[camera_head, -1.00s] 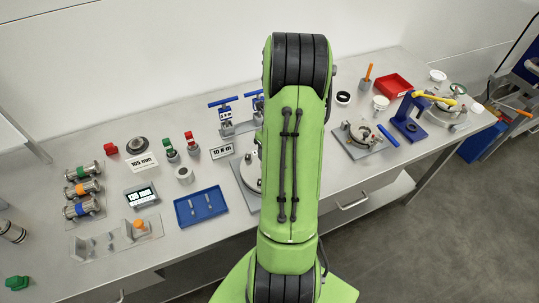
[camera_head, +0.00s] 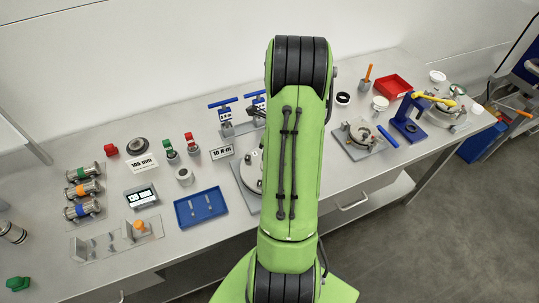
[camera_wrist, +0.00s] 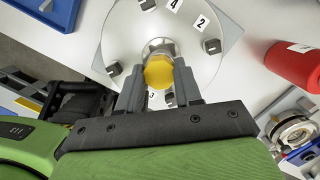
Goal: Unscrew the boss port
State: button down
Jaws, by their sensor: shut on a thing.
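In the wrist view, a round pale plate (camera_wrist: 204,62) carries a metal boss port (camera_wrist: 159,47) with a round yellow top (camera_wrist: 159,72). Black square knobs and number labels, among them 2, 3 and 4, surround it on the plate. My gripper (camera_wrist: 160,78) is shut on the boss port, with one finger on each side of the yellow top. In the head view, the plate (camera_head: 248,172) shows only in part at the left of my green arm. My gripper and the boss port are hidden behind the arm there.
A blue tray (camera_head: 201,207) with small parts lies left of the plate. A blue-handled stand (camera_head: 225,112) is behind it. A clamp fixture (camera_head: 360,137) sits to the right, with a red bin (camera_head: 393,87) beyond. A red cylinder (camera_wrist: 295,64) is near the plate in the wrist view.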

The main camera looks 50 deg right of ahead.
jog(key=n, duration=0.3)
jog(key=shift+n+y, duration=0.3)
jog(key=shift+n, duration=0.8)
jog(key=n, duration=0.2)
jog(key=shift+w+d+n+g+y+p, duration=0.1)
jog(key=shift+n+g+y+p, duration=0.2)
jog(key=shift+g+p, duration=0.1)
jog(key=shift+n, duration=1.2)
jog(key=n, duration=0.3)
jog(key=shift+w+n+g, duration=0.1)
jog(key=shift+n+g, duration=0.3)
jog(key=shift+n, duration=0.7)
